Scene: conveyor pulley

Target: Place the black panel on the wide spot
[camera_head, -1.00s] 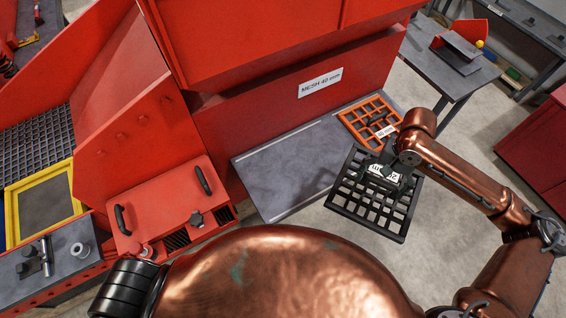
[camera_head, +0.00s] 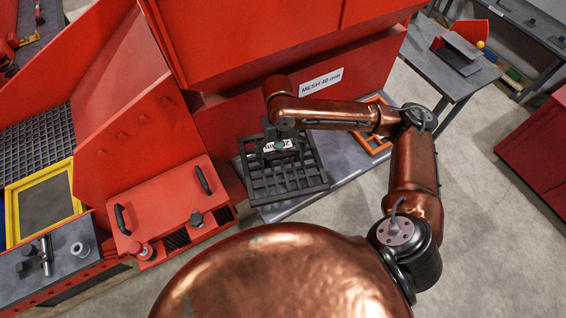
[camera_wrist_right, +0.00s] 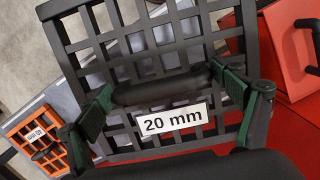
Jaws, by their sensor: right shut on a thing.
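The black panel (camera_head: 290,184) is a grid with square openings, a handle and a white "20 mm" label. My right gripper (camera_head: 283,147) is shut on its handle. In the right wrist view the fingers close around the black handle (camera_wrist_right: 160,88), just above the label. The panel is over the left part of the grey shelf (camera_head: 345,168), with its near edge reaching about the shelf's front. I cannot tell whether it touches the shelf. The left gripper is not in view.
An orange grid panel (camera_head: 376,143) lies at the shelf's right end, partly behind my right forearm. A red machine wall with a "MESH 40 mm" label (camera_head: 320,82) rises behind. A red cover with black handles (camera_head: 165,212) is at left, near a yellow-framed panel (camera_head: 42,203).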

